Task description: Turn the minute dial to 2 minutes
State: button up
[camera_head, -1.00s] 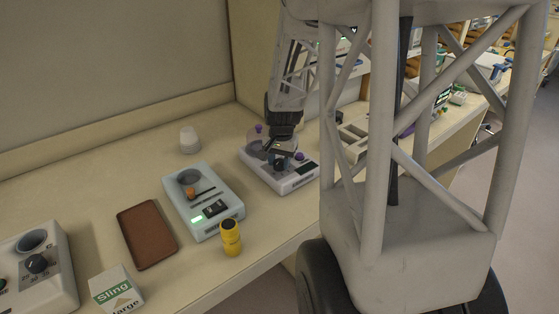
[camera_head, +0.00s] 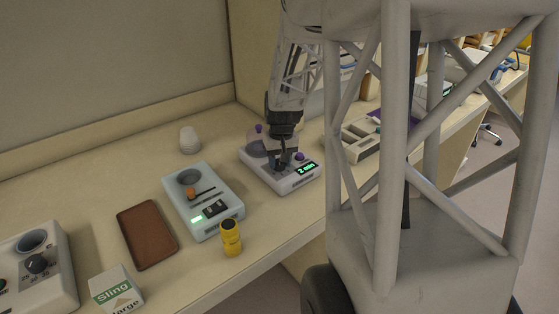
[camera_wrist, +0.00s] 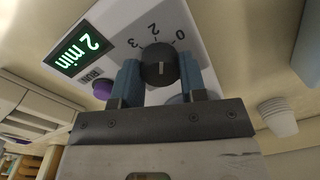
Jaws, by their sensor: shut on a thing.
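The white device (camera_head: 290,184) with the minute dial stands on the counter, below my arm. Its display (camera_head: 306,168) is lit green and reads "2 min"; the display also shows in the wrist view (camera_wrist: 79,52). The black minute dial (camera_wrist: 158,66) sits between my two blue fingers in the wrist view, with the marks 3, 2 and 0 around it. The dial's white line stands upright in that view. My gripper (camera_wrist: 158,80) is shut on the dial. In the head view my gripper (camera_head: 283,158) hides the dial.
A purple RUN button (camera_wrist: 102,88) is beside the dial. White cups (camera_head: 189,140) stand behind.

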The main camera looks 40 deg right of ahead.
jog(key=shift+n, duration=0.9)
jog(key=o, duration=0.9)
jog(key=shift+r, duration=0.1)
jog(key=shift+d+r, duration=0.15)
jog(key=shift+r, duration=3.7)
